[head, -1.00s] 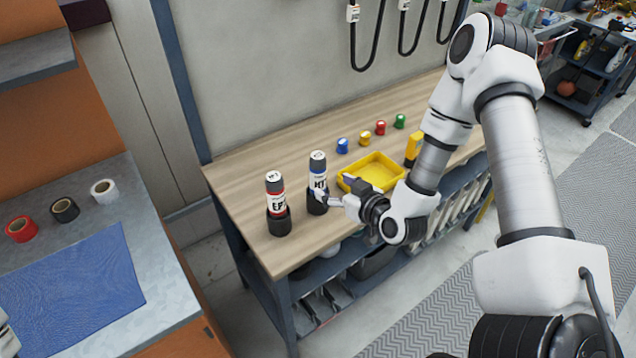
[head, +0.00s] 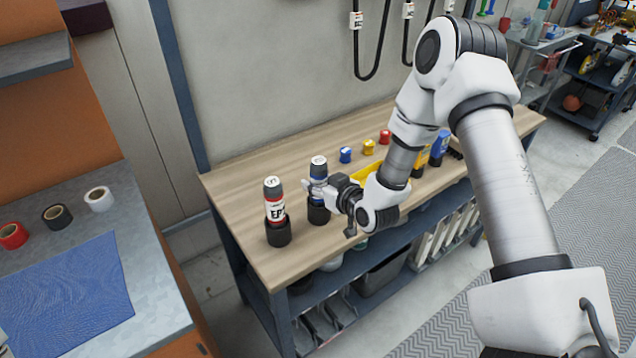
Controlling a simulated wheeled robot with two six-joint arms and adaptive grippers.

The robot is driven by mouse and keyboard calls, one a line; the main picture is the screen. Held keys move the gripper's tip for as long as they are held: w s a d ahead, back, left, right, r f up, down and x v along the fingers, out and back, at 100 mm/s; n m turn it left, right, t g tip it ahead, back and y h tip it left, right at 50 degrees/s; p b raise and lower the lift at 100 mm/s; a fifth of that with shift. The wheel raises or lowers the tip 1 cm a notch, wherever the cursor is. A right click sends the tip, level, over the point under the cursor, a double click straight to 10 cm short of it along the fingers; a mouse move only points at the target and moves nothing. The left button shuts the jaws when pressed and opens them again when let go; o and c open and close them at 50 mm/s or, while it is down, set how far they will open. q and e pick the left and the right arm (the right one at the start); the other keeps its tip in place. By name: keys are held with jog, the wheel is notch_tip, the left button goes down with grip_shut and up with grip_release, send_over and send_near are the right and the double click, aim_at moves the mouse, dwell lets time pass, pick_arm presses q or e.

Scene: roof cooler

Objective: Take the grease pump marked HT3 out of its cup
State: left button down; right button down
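The blue-labelled grease pump (head: 318,168) stands upright in a black cup (head: 318,214) on the wooden bench. Its cap mark is too small to read surely, and its label is largely covered by my gripper. My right gripper (head: 317,187) is at this pump's body just above the cup, with a pale finger across its front and left side. Whether the fingers are closed on it is not clear. A red-labelled pump (head: 274,207) marked EP stands in its own black cup (head: 278,234) to the left. My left gripper is not seen.
A yellow tray (head: 366,173), partly behind my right arm, lies on the wooden bench (head: 235,185). Blue (head: 345,154), yellow (head: 368,147) and red (head: 385,136) caps stand behind it. Tape rolls (head: 57,216) and a blue mat (head: 62,292) lie on the left counter.

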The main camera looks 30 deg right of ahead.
aim_at(318, 160)
jog(key=shift+r+p, duration=3.3)
jog(key=shift+r, duration=1)
jog(key=shift+s, duration=0.1)
jog(key=shift+s+d+p, duration=0.2)
jog(key=shift+s+p, duration=0.3)
jog(key=shift+s, duration=1.95)
